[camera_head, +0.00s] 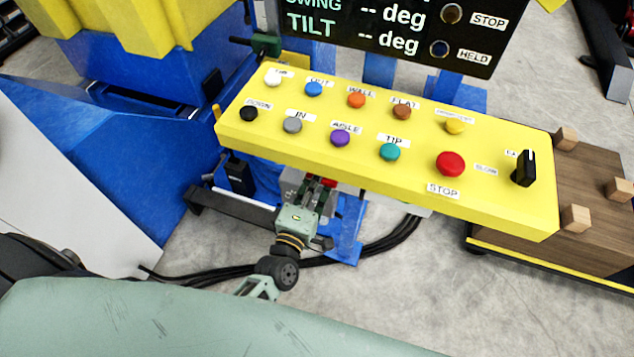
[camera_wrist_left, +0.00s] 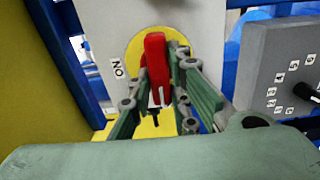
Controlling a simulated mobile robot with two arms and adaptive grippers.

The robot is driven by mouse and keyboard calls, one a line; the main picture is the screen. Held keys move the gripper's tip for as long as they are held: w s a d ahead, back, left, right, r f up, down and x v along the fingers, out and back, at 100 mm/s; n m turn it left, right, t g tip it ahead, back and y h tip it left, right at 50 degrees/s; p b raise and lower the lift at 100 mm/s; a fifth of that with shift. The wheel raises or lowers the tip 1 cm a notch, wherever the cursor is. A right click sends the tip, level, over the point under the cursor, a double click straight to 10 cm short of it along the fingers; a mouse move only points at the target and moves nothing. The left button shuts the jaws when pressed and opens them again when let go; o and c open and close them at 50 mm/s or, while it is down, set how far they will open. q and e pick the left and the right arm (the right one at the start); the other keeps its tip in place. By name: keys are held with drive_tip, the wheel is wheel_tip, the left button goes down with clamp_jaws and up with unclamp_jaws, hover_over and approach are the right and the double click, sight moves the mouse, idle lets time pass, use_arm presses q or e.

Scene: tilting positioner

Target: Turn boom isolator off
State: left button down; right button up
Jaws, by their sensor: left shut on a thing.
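The boom isolator shows in the left wrist view as a red handle (camera_wrist_left: 156,62) on a yellow round plate (camera_wrist_left: 134,52), set on a pale panel with an ON label (camera_wrist_left: 118,68) to its left. The handle looks roughly upright in that view. My left gripper (camera_wrist_left: 168,72) is shut on the red handle, with a finger at each side. In the head view my left gripper (camera_head: 318,186) reaches under the front edge of the yellow console, and only a bit of red (camera_head: 329,182) shows at its fingertips. My right gripper is in neither view.
The yellow console (camera_head: 300,148) with several coloured buttons and a black selector (camera_head: 524,168) overhangs my left gripper. A grey dial box (camera_wrist_left: 285,75) stands right of the isolator. Black cables (camera_head: 385,242) lie on the floor. A wooden block pallet (camera_head: 590,180) stands at right.

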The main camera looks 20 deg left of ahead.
use_arm(q)
drive_tip(key=shift+n, duration=0.3)
drive_tip(key=c, duration=1.6)
unclamp_jaws()
drive_tip(key=shift+c, duration=0.2)
drive_tip(key=s, duration=1.2)
drive_tip(key=shift+a, duration=0.2)
drive_tip(key=shift+f, duration=0.1)
